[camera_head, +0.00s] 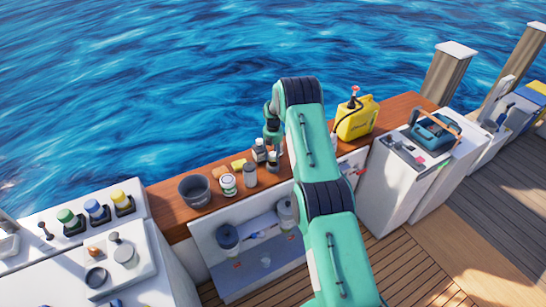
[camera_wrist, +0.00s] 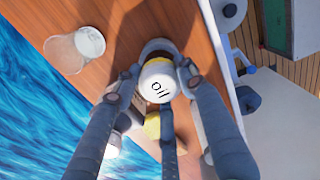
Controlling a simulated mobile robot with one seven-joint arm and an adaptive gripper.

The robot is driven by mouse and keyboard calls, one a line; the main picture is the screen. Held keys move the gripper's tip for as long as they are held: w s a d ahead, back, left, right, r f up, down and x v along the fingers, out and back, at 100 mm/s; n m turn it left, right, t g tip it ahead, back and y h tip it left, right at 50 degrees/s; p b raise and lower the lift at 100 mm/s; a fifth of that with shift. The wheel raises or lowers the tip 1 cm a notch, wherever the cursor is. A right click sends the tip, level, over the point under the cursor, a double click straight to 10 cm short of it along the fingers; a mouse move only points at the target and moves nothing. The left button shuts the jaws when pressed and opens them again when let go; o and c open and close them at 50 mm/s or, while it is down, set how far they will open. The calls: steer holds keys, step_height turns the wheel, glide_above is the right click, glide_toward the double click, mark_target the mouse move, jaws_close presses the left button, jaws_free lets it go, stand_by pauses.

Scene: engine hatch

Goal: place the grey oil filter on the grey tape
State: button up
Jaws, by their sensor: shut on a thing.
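In the head view my gripper (camera_head: 272,152) is low over the wooden ledge, partly hidden by my arm, among small bottles.
On the wooden ledge (camera_head: 170,207) stand a dark bucket (camera_head: 195,192), a white-green can (camera_head: 228,185), a grey cylinder (camera_head: 250,176) and a yellow sponge (camera_head: 239,164). A yellow jerrycan (camera_head: 356,118) stands further right. A clear jar (camera_wrist: 72,52) is at upper left in the wrist view.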

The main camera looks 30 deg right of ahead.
mark_target(273, 154)
steer(key=shift+f, duration=0.35)
steer(key=o, duration=1.3)
steer(key=shift+r, duration=0.15)
steer(key=shift+r+b, duration=0.3)
steer(key=shift+r, duration=5.7)
